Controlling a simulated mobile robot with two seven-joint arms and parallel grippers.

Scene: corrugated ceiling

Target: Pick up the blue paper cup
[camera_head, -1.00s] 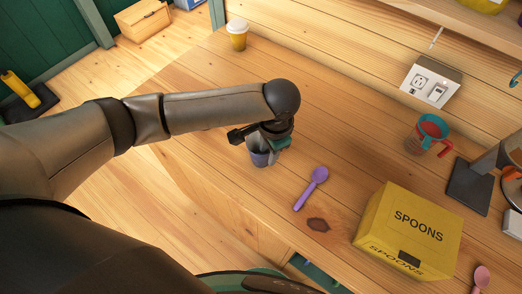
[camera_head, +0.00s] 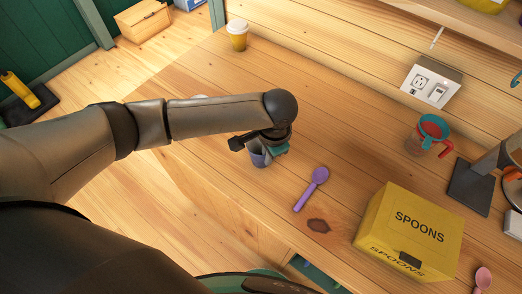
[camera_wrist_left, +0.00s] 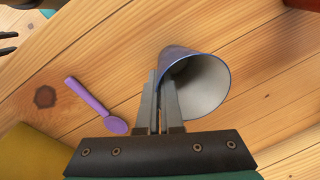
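The blue paper cup (camera_head: 260,160) stands on the wooden counter, partly hidden under my left gripper (camera_head: 259,144). In the left wrist view the cup (camera_wrist_left: 207,88) shows its pale inside and open mouth, to the right of the fingers. My left gripper (camera_wrist_left: 160,96) has its two fingers close together at the cup's near wall, and the wall appears to pass between them. The cup looks pinched at its rim and still at counter height. My right gripper is not seen in the head view.
A purple spoon (camera_head: 312,188) lies close to the right of the cup. The yellow SPOONS box (camera_head: 412,230), a pink spoon (camera_head: 482,277) and a red-and-teal measuring cup (camera_head: 430,134) are farther right. A yellow lidded cup (camera_head: 238,35) stands at the back. The counter's front edge is near.

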